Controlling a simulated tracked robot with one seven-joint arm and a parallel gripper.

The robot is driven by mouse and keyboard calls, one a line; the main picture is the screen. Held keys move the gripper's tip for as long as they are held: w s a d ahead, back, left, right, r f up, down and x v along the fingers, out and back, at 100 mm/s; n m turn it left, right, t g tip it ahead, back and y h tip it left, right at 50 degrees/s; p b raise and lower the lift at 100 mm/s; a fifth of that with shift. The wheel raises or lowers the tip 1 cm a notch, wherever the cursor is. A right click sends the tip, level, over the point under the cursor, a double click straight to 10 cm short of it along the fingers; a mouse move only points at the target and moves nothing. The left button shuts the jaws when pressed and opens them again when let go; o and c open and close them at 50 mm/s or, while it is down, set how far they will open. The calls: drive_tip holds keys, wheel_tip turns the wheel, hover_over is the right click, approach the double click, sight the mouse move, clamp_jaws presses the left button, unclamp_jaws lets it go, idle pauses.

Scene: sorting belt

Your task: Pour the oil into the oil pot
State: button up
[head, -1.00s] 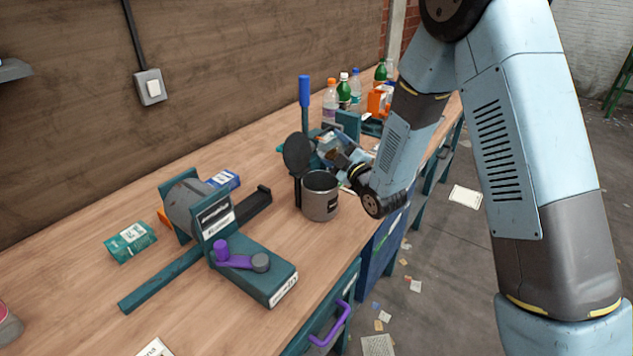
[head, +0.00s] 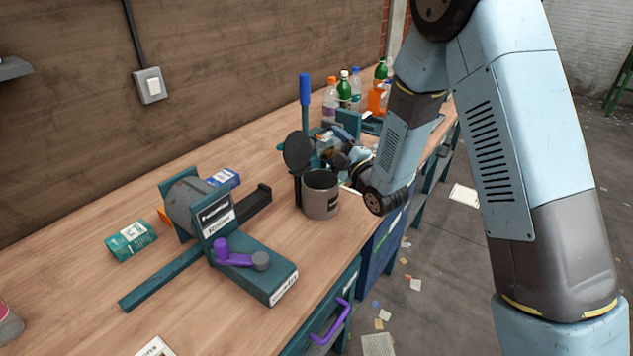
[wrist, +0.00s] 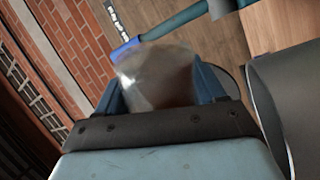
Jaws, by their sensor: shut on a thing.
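The oil pot (head: 320,200) is a grey cylinder with a dark label, standing on the bench near its front edge. Its round dark lid (head: 297,150) stands open at the back left. In the wrist view the pot's grey wall (wrist: 290,95) fills the right side. My gripper (wrist: 158,85) is shut on a pale, see-through vessel (wrist: 155,72), held between its two blue fingers. In the head view my gripper is just behind and right of the pot, partly hidden by my arm. Oil inside the vessel or flowing from it cannot be made out.
A teal press-like device with a purple crank (head: 235,255) stands left of the pot. A teal lever with a blue handle (head: 305,90) rises behind the lid. Several bottles (head: 345,90) stand farther back.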

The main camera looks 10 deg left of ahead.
drive_tip(key=shift+s+a+f+n, duration=0.1)
drive_tip(key=shift+f+n, duration=0.05)
drive_tip(key=shift+n, duration=0.55)
drive_tip(key=shift+n, duration=0.4)
drive_tip(key=shift+s+a+r+n+g+y+p, duration=0.15)
drive_tip(key=shift+s+r+n+g+y+p, duration=0.15)
drive_tip(key=shift+n, duration=0.5)
drive_tip(key=shift+s+a+r+n+g+y+p, duration=0.15)
drive_tip(key=shift+r+n+p, duration=0.25)
drive_tip(key=shift+n, duration=0.4)
drive_tip(key=shift+f+n+g, duration=0.15)
drive_tip(key=shift+n+g, duration=0.1)
drive_tip(key=shift+n, duration=0.05)
drive_tip(key=shift+s+a+f+n+y, duration=0.2)
drive_tip(key=shift+f+n+y, duration=0.15)
drive_tip(key=shift+n, duration=0.45)
drive_tip(key=shift+s+a+r+n+g, duration=0.2)
drive_tip(key=shift+r+n+g, duration=0.15)
drive_tip(key=shift+n, duration=0.55)
